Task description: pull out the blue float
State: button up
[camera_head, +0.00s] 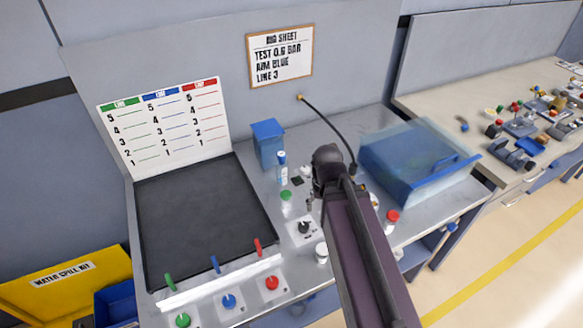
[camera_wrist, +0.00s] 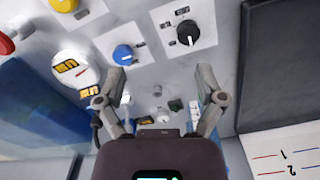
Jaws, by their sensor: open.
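A small blue peg (camera_head: 214,264), which looks like the blue float, stands at the white rail (camera_head: 222,280) along the front of the dark panel. A green peg (camera_head: 168,282) is to its left and a red peg (camera_head: 258,246) to its right. My gripper (camera_wrist: 162,80) is open, with nothing between its fingers, above the grey bench beside the panel. In the head view it is right of the blue peg and well apart from it, partly hidden by my arm. I cannot make out the blue peg in the wrist view.
Blue (camera_head: 229,301), green (camera_head: 183,320) and red (camera_head: 271,283) knobs sit in front of the rail. A black knob (camera_wrist: 187,33) is beyond my fingers. A blue bin (camera_head: 268,140), a bottle (camera_head: 282,168) and a clear blue-trimmed box (camera_head: 410,160) stand on the bench.

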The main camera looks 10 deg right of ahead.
jog(key=w+a+r+p, duration=0.2)
jog(key=w+r+p, duration=0.1)
jog(key=w, duration=0.4)
jog(key=w+a+r+p, duration=0.2)
jog(key=w+r+p, duration=0.1)
jog(key=w, duration=0.3)
notch_tip(320, 180, up, 6)
jog(key=n+p, duration=0.2)
jog(key=p, duration=0.4)
send_over(281, 153)
jog(key=shift+s+f, duration=0.1)
jog(key=shift+s, duration=0.05)
jog(key=shift+f+b, duration=0.2)
jog(key=shift+b, duration=0.15)
notch_tip(281, 153, down, 13)
jog(key=b, duration=1.3)
jog(key=shift+f, duration=0.2)
